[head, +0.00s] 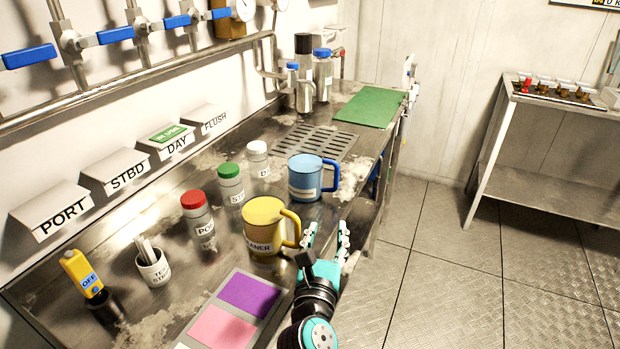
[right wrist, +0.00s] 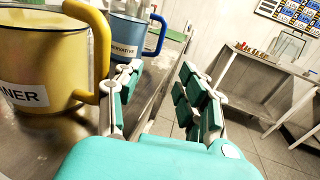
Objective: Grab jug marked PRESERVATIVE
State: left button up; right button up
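The blue jug (head: 305,178) stands upright on the steel counter, its handle toward the right. In the right wrist view the blue jug (right wrist: 128,36) carries a label whose readable part ends in "ERVATIVE". The yellow jug (head: 264,226), with a label ending in "ANER", stands nearer, between my right gripper and the blue jug's left side. My right gripper (head: 326,238) is open and empty at the counter's front edge, just right of the yellow jug's handle and short of the blue jug. In its wrist view the right gripper (right wrist: 160,82) has its fingers apart. My left gripper is not in view.
Bottles with red (head: 194,200), green (head: 229,170) and white (head: 257,148) caps stand left of the jugs. A drain grate (head: 318,141) and a green mat (head: 370,104) lie beyond. A side table (head: 545,165) stands right. The floor between is clear.

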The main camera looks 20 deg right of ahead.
aim_at(335, 179)
jog(key=x, duration=1.7)
grip_shut()
jog(key=shift+r+p, duration=0.15)
jog(key=shift+p, duration=0.15)
